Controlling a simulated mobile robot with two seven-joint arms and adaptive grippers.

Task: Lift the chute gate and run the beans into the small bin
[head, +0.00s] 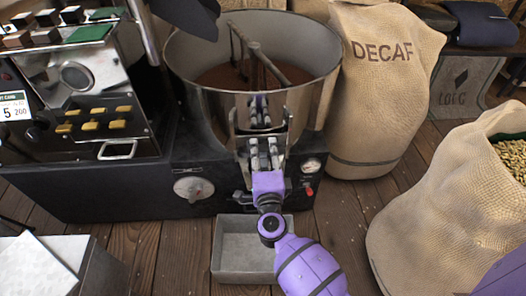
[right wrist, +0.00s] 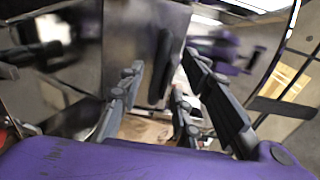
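The steel round drum (head: 185,62) holds brown beans (head: 222,77) under a stirring arm. On its front is a shiny metal chute gate (head: 240,118), which also fills the middle of the right wrist view (right wrist: 125,40) and reflects my gripper. A dark upright handle (right wrist: 160,65) shows in front of the plate there. My right gripper (head: 264,146) is open at the gate, its fingers to either side of the handle; I cannot tell if they touch it. The small grey bin (head: 218,250) stands on the floor below and looks empty. My left gripper is not in view.
The black roaster base with a dial (head: 193,188) and a gauge (head: 311,166) spreads left. A DECAF sack (head: 385,100) stands close right of the drum, and an open bean sack (head: 440,210) farther right. A grey box (head: 70,250) with papers sits lower left.

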